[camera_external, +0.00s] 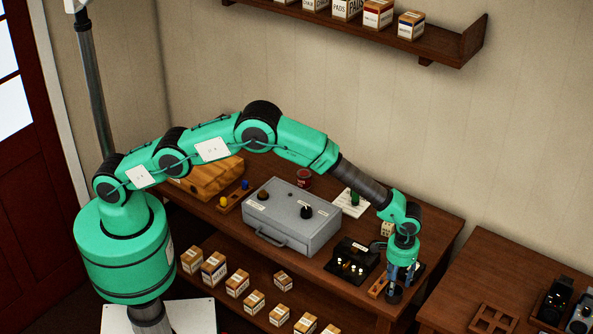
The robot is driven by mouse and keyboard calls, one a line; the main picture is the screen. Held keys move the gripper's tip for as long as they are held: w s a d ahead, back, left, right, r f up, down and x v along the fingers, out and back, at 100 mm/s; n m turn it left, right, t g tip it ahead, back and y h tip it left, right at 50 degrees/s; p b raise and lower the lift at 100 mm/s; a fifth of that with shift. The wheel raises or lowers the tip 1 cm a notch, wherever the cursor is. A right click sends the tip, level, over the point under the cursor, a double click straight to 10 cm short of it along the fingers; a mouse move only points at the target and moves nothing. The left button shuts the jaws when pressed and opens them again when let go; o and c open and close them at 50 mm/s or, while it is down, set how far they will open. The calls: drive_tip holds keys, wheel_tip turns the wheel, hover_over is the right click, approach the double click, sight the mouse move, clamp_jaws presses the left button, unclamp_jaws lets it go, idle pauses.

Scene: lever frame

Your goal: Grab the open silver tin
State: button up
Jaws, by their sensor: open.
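My gripper (396,288) points down at the front right part of the wooden table, beside the black block with small pegs. Its jaws are open; it is small and dark here, and what lies between or under the fingers is hidden. I cannot make out an open silver tin for certain in this view. A small red tin (305,178) stands behind the large grey metal box (292,222), well to the left of my gripper.
A black block with small pale knobs (352,262) stands just left of my gripper. A white card with a green piece (351,202) lies behind. Yellow and blue pegs (234,194) stand at the left. Small boxes (238,283) fill the lower shelf. A second table (462,275) is at the right.

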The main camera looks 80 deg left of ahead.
sight(396, 298)
drive_tip(key=shift+f, duration=0.7)
drive_tip(key=shift+w+a+f, duration=0.1)
drive_tip(key=shift+a+f, duration=0.05)
drive_tip(key=shift+f, duration=2.45)
drive_tip(key=shift+c, duration=0.5)
drive_tip(key=c, duration=0.8)
